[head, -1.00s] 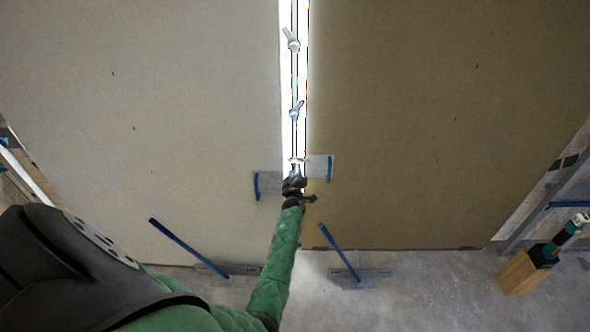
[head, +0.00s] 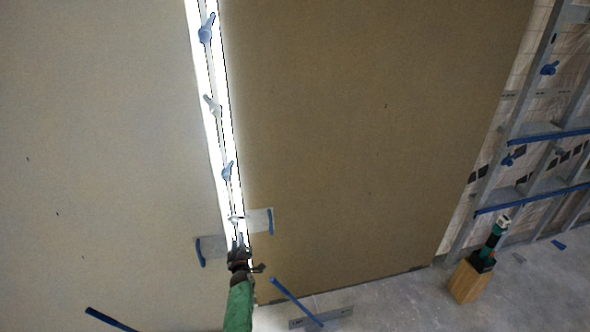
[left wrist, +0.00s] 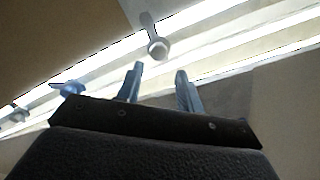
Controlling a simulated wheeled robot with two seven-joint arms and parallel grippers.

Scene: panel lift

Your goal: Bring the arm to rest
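My left gripper (head: 238,243) is in front of the bright gap between two large panels, low in the head view, with my green-sleeved arm below it. In the left wrist view its two fingers (left wrist: 160,88) stand apart with nothing between them. A pale latch (left wrist: 157,45) lies just beyond the fingertips and looks apart from them. The left panel (head: 95,150) is pale and the right panel (head: 350,140) is tan. Several latches, such as a blue one (head: 207,28), sit along the strip in the gap. My right gripper is in neither view.
Grey plates with blue handles sit on both panels near the gap (head: 262,220). Blue bars (head: 297,302) stand by the floor. A green and black tool (head: 490,246) rests on a wooden block (head: 467,282) at right, before metal framing (head: 530,190). Open floor lies between.

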